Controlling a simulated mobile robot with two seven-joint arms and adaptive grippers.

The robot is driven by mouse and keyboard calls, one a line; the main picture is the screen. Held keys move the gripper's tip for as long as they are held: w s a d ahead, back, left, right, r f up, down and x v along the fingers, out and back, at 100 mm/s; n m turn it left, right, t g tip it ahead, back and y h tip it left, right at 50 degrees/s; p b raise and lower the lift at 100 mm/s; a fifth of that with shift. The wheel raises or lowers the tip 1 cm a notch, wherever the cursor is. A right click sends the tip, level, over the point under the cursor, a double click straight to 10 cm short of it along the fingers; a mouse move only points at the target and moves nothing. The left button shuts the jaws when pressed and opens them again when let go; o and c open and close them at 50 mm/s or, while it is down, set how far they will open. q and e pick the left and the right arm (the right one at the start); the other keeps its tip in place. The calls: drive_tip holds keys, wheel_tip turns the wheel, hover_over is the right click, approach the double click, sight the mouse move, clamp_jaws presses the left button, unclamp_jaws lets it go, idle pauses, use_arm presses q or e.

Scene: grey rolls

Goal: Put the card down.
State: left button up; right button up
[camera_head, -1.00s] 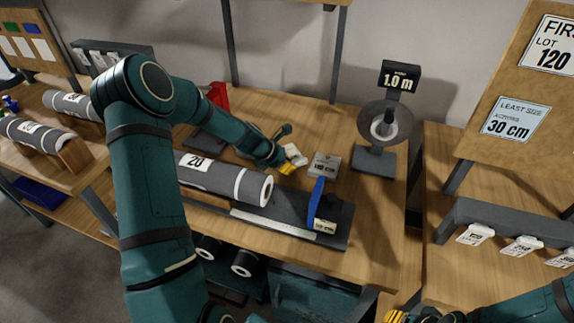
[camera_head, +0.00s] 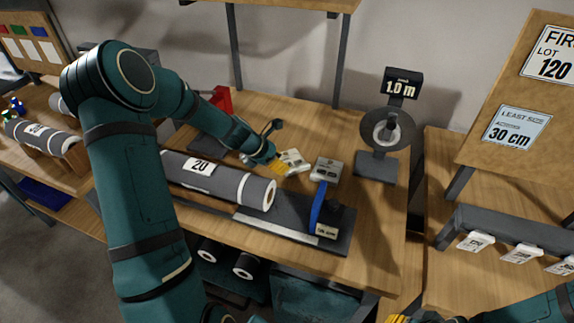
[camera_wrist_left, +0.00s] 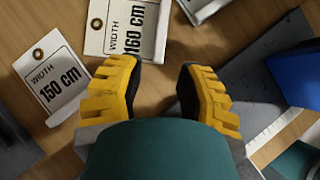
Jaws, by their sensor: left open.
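My left gripper (camera_head: 279,169) is open and empty, low over the workbench behind the grey roll. It also shows in the left wrist view (camera_wrist_left: 158,85), with its yellow fingers spread. A white card (camera_head: 294,159) lies just past the fingertips on the bench. In the left wrist view a "WIDTH 150 cm" card (camera_wrist_left: 52,77) lies left of the left finger. A "WIDTH 160 cm" card (camera_wrist_left: 128,30) lies ahead of the fingers, its top cut off by the frame. My right gripper (camera_head: 402,318) is at the bottom edge, mostly cut off.
Another tag (camera_head: 326,169) stands behind the plate. A "1.0 m" display stand (camera_head: 376,166) is to the right. Bare bench lies at the right front.

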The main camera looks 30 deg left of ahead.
use_arm(q)
drive_tip(key=shift+p+v, duration=0.4)
drive_tip(key=shift+v, duration=2.4)
